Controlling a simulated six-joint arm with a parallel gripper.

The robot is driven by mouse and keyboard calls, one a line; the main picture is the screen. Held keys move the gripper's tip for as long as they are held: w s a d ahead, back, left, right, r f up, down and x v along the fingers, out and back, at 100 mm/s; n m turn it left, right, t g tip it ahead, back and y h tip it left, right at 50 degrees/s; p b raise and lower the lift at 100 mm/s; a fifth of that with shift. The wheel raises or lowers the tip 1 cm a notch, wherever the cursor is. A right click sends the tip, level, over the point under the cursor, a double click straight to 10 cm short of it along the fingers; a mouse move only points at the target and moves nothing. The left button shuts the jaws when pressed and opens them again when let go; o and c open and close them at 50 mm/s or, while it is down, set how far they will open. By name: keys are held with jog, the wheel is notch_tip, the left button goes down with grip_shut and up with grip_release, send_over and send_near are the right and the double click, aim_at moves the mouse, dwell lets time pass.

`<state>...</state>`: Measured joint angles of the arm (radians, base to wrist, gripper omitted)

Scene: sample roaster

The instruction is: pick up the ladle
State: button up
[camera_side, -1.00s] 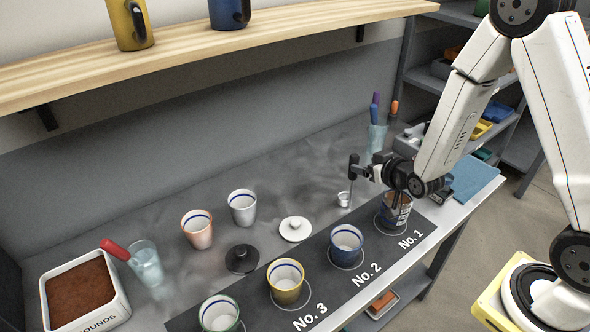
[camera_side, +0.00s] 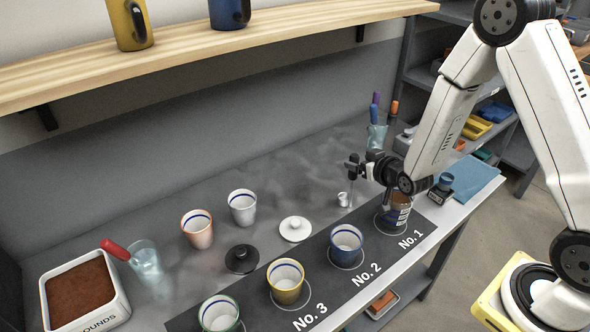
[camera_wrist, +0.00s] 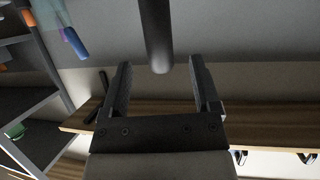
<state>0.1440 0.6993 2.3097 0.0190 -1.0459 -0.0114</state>
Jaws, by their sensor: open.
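The ladle's small pale bowl (camera_side: 343,199) is low over the bench behind the row of cups in the side view. Its thin stem rises to a dark handle at my gripper (camera_side: 356,167). In the wrist view, the dark handle (camera_wrist: 156,35) comes down from the top edge and its rounded end lies between the two fingers of my gripper (camera_wrist: 158,80). The fingers are open, with a gap on each side of the handle. I cannot tell whether the bowl touches the bench.
The No.1 cup (camera_side: 397,208) stands under my wrist. A blue cup (camera_side: 346,240) and yellow cup (camera_side: 286,283) stand nearby on the dark mat. A white lid (camera_side: 295,229) lies left of the ladle; a glass of pens (camera_side: 376,136) stands behind. A wooden shelf (camera_side: 250,45) overhangs the back.

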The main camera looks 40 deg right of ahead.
jog(key=x, duration=0.5)
dwell(0.3)
dwell(0.4)
grip_shut()
